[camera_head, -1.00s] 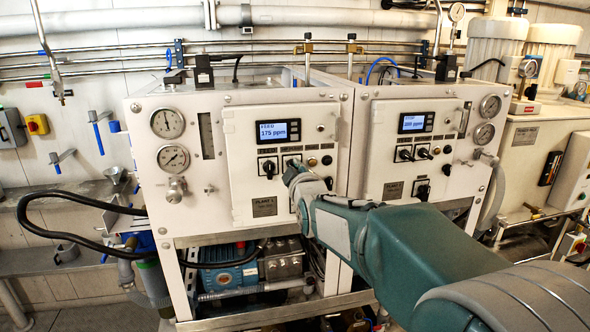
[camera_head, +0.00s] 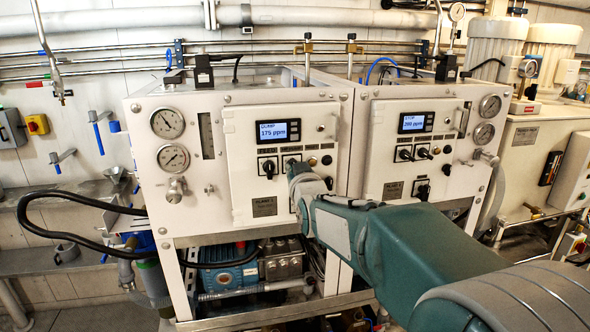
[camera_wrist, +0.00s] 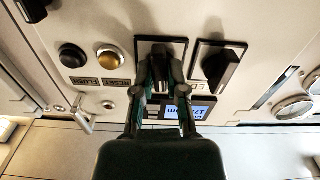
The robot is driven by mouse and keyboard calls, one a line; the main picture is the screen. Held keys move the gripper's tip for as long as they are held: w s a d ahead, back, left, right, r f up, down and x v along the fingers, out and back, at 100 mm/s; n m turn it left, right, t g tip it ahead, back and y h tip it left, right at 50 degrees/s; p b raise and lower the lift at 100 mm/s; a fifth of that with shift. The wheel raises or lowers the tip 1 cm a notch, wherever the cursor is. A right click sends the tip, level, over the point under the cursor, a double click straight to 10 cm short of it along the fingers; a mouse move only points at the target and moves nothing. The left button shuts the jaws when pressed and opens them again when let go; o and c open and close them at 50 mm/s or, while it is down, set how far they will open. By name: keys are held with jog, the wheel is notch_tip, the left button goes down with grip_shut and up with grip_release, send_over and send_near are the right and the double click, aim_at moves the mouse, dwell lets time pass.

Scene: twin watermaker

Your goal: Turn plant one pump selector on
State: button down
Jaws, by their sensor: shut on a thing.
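The plant one panel (camera_head: 240,195) is the left of two white cabinets in the head view. Its lit display (camera_head: 272,132) reads 175 ppm. Two black selectors sit below the display. The left selector (camera_head: 268,169) is free; it also shows in the wrist view (camera_wrist: 220,68), to the right of my gripper. My gripper (camera_wrist: 161,72) is shut on the other selector knob (camera_wrist: 158,48), whose handle is partly hidden by the fingers. In the head view my wrist covers most of that selector.
In the wrist view, which looks upside down, a black button (camera_wrist: 72,55) and an amber button (camera_wrist: 111,57) sit left of the gripped selector. A similar second cabinet (camera_head: 410,190) stands to the right. Two gauges (camera_head: 172,158) are left of the panel door.

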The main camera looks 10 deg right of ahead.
jog(key=shift+r+m, duration=0.15)
jog(key=shift+m, duration=0.45)
jog(key=c, duration=0.7)
grip_release()
jog(key=shift+w+a, duration=0.1)
jog(key=shift+w, duration=0.1)
jog(key=s, duration=1.2)
jog(key=shift+f, duration=0.2)
